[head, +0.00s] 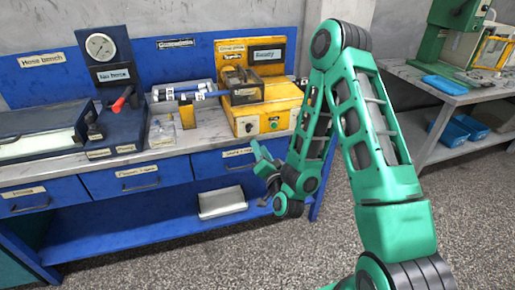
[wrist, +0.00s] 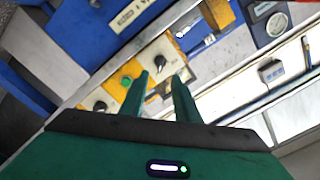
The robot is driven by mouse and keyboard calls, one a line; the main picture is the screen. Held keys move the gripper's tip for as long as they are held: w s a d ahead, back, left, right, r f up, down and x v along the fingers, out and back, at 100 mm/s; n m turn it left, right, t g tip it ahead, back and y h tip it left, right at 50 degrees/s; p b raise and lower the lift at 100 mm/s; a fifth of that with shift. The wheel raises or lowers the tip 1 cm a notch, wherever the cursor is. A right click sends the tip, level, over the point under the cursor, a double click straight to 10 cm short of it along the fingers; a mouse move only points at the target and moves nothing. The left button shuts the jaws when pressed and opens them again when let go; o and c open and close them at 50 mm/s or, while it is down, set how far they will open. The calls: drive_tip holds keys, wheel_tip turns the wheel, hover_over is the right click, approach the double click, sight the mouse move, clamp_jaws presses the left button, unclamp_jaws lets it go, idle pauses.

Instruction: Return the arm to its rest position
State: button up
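My green arm rises from the lower right of the head view, bends at an elbow near the top, and hangs down toward the front of the blue bench. My gripper (head: 264,158) is in front of the bench edge, below and in front of the yellow machine. In the wrist view my gripper (wrist: 160,78) shows two green fingers standing apart with nothing between them. The fingers point toward the yellow panel and its dark knobs. No object is held.
The blue bench (head: 155,222) has a gauge stand (head: 102,48), a yellow machine (head: 262,105), and drawers. A grey tray (head: 222,203) lies on its lower shelf. A side table (head: 407,72) at right carries a green machine (head: 450,40). Speckled floor lies open between them.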

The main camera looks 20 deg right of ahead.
drive_tip(key=s+d+r+n+g+h, duration=0.1)
drive_tip(key=s+d+r+n+g, duration=0.15)
drive_tip(key=s+d+g, duration=0.4)
drive_tip(key=s+d+r+n+g, duration=0.2)
drive_tip(key=s+d+n+g, duration=0.15)
drive_tip(key=d, duration=0.55)
drive_tip(key=s+r+m+g, duration=0.1)
drive_tip(key=s+r+g, duration=0.1)
drive_tip(key=s, duration=0.7)
drive_tip(key=s+d+r+m+g, duration=0.1)
drive_tip(key=s+r+g, duration=0.2)
drive_tip(key=s, duration=0.7)
drive_tip(key=s+d+r+m+g+y, duration=0.1)
drive_tip(key=s+r+g, duration=0.2)
drive_tip(key=s, duration=0.6)
drive_tip(key=shift+s+d, duration=0.25)
drive_tip(key=shift+s, duration=0.15)
